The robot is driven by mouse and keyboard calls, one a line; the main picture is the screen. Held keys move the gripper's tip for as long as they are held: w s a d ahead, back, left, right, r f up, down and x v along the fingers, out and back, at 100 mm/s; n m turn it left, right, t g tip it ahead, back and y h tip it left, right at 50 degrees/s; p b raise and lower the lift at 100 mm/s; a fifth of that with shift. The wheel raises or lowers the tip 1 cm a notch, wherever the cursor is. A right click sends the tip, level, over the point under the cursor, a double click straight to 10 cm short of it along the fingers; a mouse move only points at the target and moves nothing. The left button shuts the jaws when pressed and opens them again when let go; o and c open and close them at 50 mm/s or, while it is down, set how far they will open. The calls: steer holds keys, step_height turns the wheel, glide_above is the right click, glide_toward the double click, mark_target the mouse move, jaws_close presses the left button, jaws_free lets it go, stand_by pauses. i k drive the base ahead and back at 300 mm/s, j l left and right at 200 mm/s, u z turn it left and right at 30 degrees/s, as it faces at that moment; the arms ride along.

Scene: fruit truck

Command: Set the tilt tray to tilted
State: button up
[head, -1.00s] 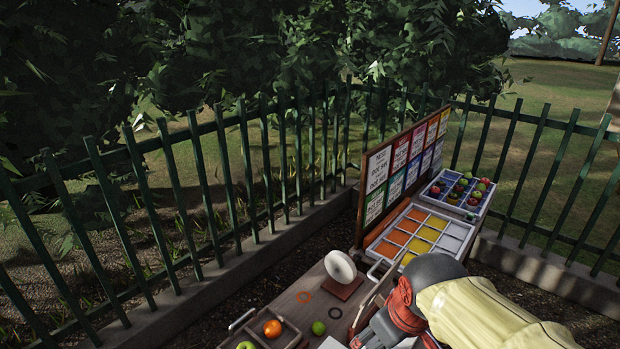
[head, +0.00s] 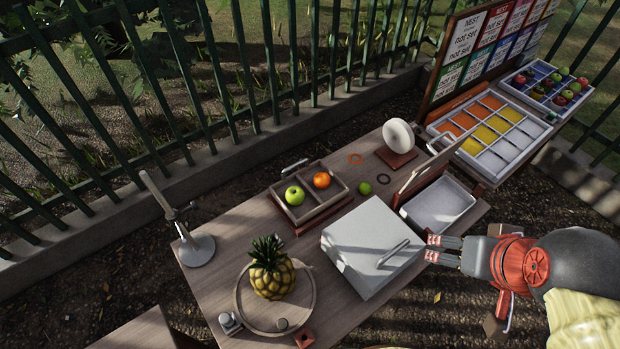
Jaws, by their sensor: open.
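A wooden two-compartment tray (head: 345,201) with a metal handle (head: 294,167) at its back left appears to be the tilt tray. It sits on the table on a reddish-brown base. A green apple (head: 294,195) lies in its left compartment and an orange (head: 322,180) in its right one. I cannot tell for sure whether it lies level or tilted. My gripper (head: 431,249) is open and looks empty. It points left at the table's right side, near the bar handle (head: 394,253) of a pale grey box, well apart from the wooden tray.
The pale grey box (head: 365,230) stands between my gripper and the wooden tray. A pineapple (head: 271,275) stands on a round board (head: 306,294) in front. A metal stand (head: 197,250) is at left.

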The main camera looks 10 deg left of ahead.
mark_target(316, 200)
steer(key=i+l+u, duration=0.2)
steer(key=u, duration=0.15)
steer(key=i+l+u, duration=0.2)
steer(key=l+u, duration=0.2)
steer(key=i+l+u, duration=0.15)
steer(key=u, duration=0.2)
steer(key=l, duration=0.1)
